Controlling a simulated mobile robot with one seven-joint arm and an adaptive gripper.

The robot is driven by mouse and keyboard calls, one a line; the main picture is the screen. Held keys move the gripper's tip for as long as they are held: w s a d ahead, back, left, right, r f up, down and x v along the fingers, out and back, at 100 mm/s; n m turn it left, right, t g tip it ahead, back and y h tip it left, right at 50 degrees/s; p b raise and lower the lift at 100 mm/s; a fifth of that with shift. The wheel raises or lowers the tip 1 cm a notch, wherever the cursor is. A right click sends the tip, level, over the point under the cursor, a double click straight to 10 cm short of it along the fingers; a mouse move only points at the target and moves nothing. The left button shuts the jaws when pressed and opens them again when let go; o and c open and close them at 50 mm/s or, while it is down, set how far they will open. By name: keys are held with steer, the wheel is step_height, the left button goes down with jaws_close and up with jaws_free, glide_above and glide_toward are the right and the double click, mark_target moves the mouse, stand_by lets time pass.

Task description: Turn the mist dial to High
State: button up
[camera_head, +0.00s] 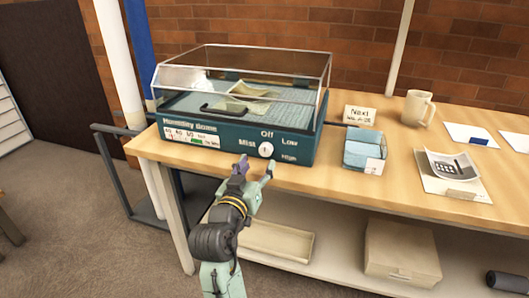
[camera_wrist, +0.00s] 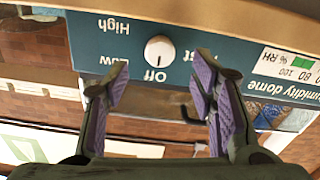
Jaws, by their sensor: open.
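The mist dial (camera_head: 266,149) is a small round white knob on the dark teal front panel of the humidity dome (camera_head: 220,150). Off, Low and High labels stand around it, with Mist beside it. The wrist view shows the dial (camera_wrist: 158,50) upside down, between and beyond my fingers; its pointer is too small to read surely. My gripper (camera_head: 257,166) is open and empty, just in front of and below the dial in the head view. In the wrist view my gripper (camera_wrist: 160,82) has its purple-padded fingers spread apart, seemingly not touching the dial.
The dome's clear cover (camera_head: 245,70) has a black handle and papers inside. A blue box (camera_head: 365,150), a small card (camera_head: 359,115), a mug (camera_head: 418,108) and papers stand right on the wooden table (camera_head: 350,195). A beige box (camera_head: 400,250) sits on the lower shelf.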

mark_target(265, 152)
steer(key=p+x, duration=0.1)
steer(key=x, duration=0.5)
steer(key=shift+w, duration=0.1)
steer(key=c, duration=1.1)
steer(key=shift+c, duration=0.2)
